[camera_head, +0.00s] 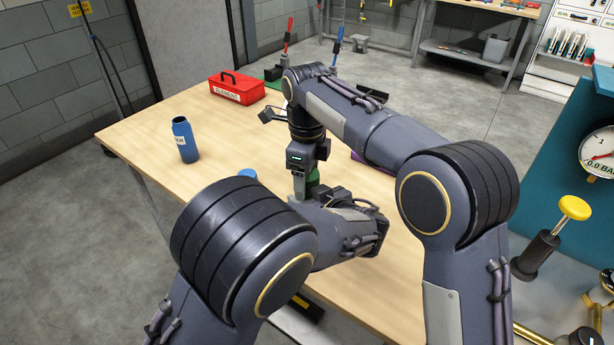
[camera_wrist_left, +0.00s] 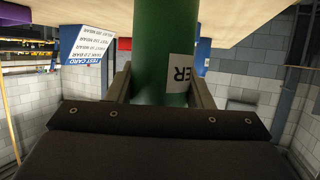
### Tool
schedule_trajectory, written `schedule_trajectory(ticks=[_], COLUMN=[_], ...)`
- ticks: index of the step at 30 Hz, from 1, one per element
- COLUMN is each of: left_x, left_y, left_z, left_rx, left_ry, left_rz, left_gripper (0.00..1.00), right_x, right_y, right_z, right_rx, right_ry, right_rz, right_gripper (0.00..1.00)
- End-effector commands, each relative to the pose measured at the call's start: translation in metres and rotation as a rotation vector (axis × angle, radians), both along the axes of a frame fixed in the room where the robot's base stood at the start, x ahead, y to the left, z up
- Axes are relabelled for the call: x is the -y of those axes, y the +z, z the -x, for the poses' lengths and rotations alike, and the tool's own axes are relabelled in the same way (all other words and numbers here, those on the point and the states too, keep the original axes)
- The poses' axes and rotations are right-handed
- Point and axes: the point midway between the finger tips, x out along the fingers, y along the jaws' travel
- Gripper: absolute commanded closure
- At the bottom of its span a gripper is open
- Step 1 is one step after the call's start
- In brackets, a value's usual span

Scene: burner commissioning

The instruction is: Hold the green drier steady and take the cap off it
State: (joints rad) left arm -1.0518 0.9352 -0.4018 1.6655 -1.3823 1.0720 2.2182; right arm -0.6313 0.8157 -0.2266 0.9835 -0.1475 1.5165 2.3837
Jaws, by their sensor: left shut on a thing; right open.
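The green drier (camera_head: 314,177) stands on the wooden table, mostly hidden by my arms in the head view. In the left wrist view the drier (camera_wrist_left: 160,60) is a green cylinder with a white label ending in "ER". My left gripper (camera_wrist_left: 161,88) is shut on its body, one finger on each side. My right gripper (camera_head: 300,188) points down from above at the drier in the head view. It is open. Its fingertips are small here, and I cannot tell whether they touch the drier. The cap cannot be made out in either view.
A blue bottle (camera_head: 185,140) stands at the table's left. A red toolbox (camera_head: 237,88) sits at the back. A small blue round thing (camera_head: 247,173) is left of my grippers. A test card (camera_wrist_left: 88,44) shows in the left wrist view. The table's left part is mostly clear.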

Motion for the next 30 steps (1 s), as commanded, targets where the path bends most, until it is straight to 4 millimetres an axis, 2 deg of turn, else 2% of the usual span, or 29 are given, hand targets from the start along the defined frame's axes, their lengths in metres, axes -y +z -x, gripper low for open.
schedule_trajectory(ticks=[6, 13, 24, 27, 30], left_x=[0.0, 0.0, 0.0, 0.0, 0.0], left_y=[0.0, 0.0, 0.0, 0.0, 0.0], left_z=[0.0, 0.0, 0.0, 0.0, 0.0], left_rx=[0.0, 0.001, 0.001, 0.001, 0.001], left_ry=[0.0, 0.0, 0.0, 0.0, 0.0], left_rz=[0.001, 0.0, 0.0, -0.001, -0.001], left_gripper=[1.0, 1.0, 1.0, 1.0, 1.0], right_x=[-0.001, 0.0, 0.0, 0.0, 0.0], right_y=[0.03, 0.042, 0.071, 0.069, 0.057], right_z=[-0.001, 0.0, 0.0, 0.0, 0.001], right_rx=[0.004, 0.0, 0.002, 0.001, -0.002], right_ry=[0.0, -0.016, -0.275, -0.297, -0.3], right_rz=[-0.002, 0.001, 0.002, 0.002, 0.002], right_gripper=[0.3, 0.35, 0.35, 0.35, 0.35])
